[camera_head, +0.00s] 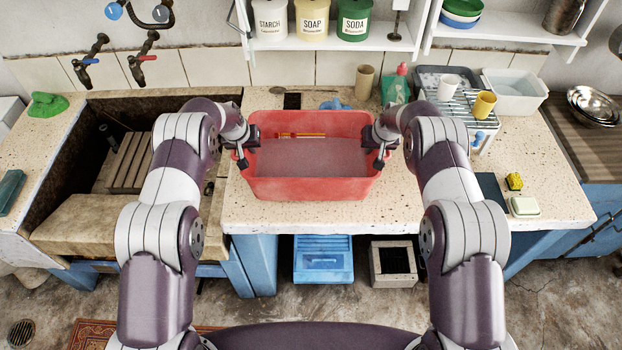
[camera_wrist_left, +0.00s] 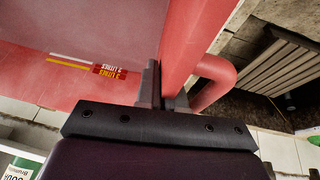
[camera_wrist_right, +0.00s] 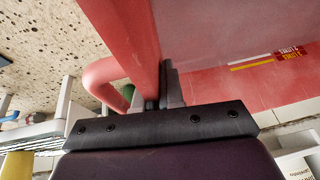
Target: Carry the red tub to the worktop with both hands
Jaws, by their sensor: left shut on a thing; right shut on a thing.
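The red tub (camera_head: 312,188) is at the left part of the speckled worktop (camera_head: 450,212), in the head view. It looks level and holds greyish water. I cannot tell whether its base touches the worktop. My left gripper (camera_head: 243,160) is shut on the tub's left wall beside its handle; the wall and handle show in the left wrist view (camera_wrist_left: 192,45). My right gripper (camera_head: 381,157) is shut on the right wall beside the other handle, seen in the right wrist view (camera_wrist_right: 125,35). Red and yellow markings show on the inner wall. The tub's underside is hidden.
The stone trough (camera_head: 60,175) with a wooden rack (camera_head: 130,160) lies left. Behind the tub stand a beige cup (camera_head: 364,82) and a green bottle (camera_head: 396,88). A dish rack (camera_head: 462,108) with cups, a sponge (camera_head: 514,182) and a soap dish (camera_head: 524,206) are right.

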